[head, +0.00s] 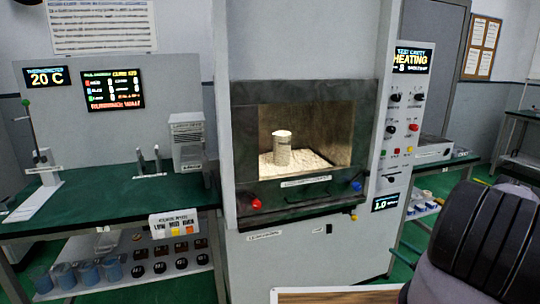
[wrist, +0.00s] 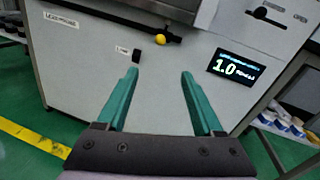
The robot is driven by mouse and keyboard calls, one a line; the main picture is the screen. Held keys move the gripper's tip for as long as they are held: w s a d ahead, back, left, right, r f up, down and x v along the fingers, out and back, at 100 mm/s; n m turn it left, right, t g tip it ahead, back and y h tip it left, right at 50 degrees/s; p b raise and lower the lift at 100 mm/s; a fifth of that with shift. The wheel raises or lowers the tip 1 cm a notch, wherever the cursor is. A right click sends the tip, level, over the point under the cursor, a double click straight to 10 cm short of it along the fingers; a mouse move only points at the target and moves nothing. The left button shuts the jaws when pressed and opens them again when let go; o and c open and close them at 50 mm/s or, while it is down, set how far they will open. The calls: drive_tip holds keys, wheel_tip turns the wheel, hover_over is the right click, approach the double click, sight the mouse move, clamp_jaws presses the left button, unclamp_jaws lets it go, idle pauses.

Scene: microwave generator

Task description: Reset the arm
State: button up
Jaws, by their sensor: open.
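My gripper (wrist: 158,75) shows in the wrist view with its two green fingers spread apart and nothing between them. It faces the lower front panel of the grey microwave cabinet (wrist: 90,60). In the head view a dark, rounded part of my arm (head: 485,240) fills the lower right; the fingers do not show there. The cabinet's cavity (head: 340,130) holds a pale cylinder (head: 282,150) standing upright on a light, grainy bed (head: 310,164).
A green-topped bench (head: 120,205) stands left, with a thermometer display (head: 45,77) reading 20 C above it. A shelf (head: 110,280) below holds blue cups and dark items. Another bench (head: 450,168) stands right. A small display (wrist: 236,67) reads 1.0. Green floor (wrist: 25,100) shows beside the cabinet.

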drive_tip(key=w+a+r+n+g+y, duration=0.1)
drive_tip(key=w+a+r+n+g, duration=0.15)
drive_tip(key=r, duration=0.45)
drive_tip(key=w+a+r+n+g+y, duration=0.1)
drive_tip(key=a+r+n+g+y, duration=0.15)
drive_tip(key=r, duration=0.35)
drive_tip(key=w+a+r+n+g+y, duration=0.1)
drive_tip(key=w+r+n+g, duration=0.15)
drive_tip(key=r, duration=0.45)
drive_tip(key=s+a+r+n+g+h, duration=0.15)
drive_tip(key=a+r+n+g, duration=0.35)
drive_tip(key=r, duration=0.6)
drive_tip(key=s+a+r+n+h, duration=0.1)
drive_tip(key=s+a+r+n, duration=0.2)
drive_tip(key=a+r, duration=0.55)
drive_tip(key=s+a+r+n+h, duration=0.2)
drive_tip(key=s+a+r+h, duration=0.1)
drive_tip(key=s+r, duration=0.4)
drive_tip(key=s+a+r+n+h, duration=0.25)
drive_tip(key=s+r, duration=0.35)
drive_tip(key=r, duration=0.3)
drive_tip(key=s+a+r+n+t+h, duration=0.1)
drive_tip(key=s+r+n+t, duration=0.1)
drive_tip(key=s, duration=0.6)
drive_tip(key=s+a+r+n+t+h, duration=0.1)
drive_tip(key=s+r+t+h, duration=0.1)
drive_tip(key=s+r, duration=0.3)
drive_tip(key=s, duration=0.4)
drive_tip(key=shift+a+n, duration=0.35)
drive_tip(key=shift+n, duration=0.05)
